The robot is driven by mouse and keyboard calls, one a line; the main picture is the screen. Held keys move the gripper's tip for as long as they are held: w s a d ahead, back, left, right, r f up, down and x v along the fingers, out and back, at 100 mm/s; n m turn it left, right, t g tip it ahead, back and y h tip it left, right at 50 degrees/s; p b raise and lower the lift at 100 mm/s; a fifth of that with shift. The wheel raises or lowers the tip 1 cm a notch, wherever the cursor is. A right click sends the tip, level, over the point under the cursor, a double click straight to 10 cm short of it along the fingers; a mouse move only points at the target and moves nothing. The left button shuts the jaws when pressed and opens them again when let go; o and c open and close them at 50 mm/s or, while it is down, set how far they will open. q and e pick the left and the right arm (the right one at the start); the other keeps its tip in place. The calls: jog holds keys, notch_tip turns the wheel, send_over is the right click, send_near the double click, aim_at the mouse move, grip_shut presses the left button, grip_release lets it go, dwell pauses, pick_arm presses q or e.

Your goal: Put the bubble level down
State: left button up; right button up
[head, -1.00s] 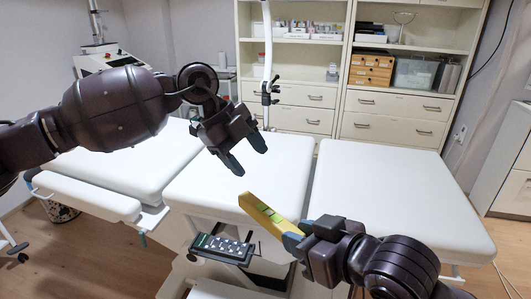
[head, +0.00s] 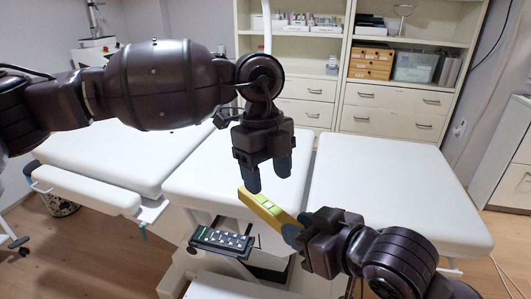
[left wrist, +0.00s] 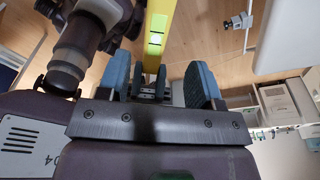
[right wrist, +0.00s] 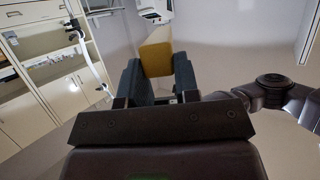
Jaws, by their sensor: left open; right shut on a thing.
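The yellow bubble level (head: 266,208) is held at its lower right end by my right gripper (head: 299,232), tilted in the air above the couch's front edge. Its yellow end shows between the fingers in the right wrist view (right wrist: 156,60). My left gripper (head: 269,180) is open just above the level's upper left part, with fingers pointing down. The white couch (head: 385,200) lies below and behind.
A hand control with buttons (head: 222,240) sits on a holder at the couch's front, left of the level. Shelves with drawers (head: 390,110) stand at the back. The right couch section and the left section (head: 125,155) are clear.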

aim_at(271, 204)
pick_arm(q)
jog(key=shift+s+d+f, duration=0.1)
jog(key=shift+s+f, duration=0.05)
jog(key=shift+f, duration=1)
jog(key=shift+s+d+f, duration=0.1)
jog(key=shift+d+f, duration=0.05)
jog(key=shift+f, duration=1.05)
jog(key=shift+s+d+f, duration=0.1)
jog(key=shift+s+f, duration=0.05)
jog(key=shift+f, duration=1)
jog(key=shift+c, duration=0.2)
jog(key=c, duration=1)
pick_arm(e)
jog(key=o, duration=1)
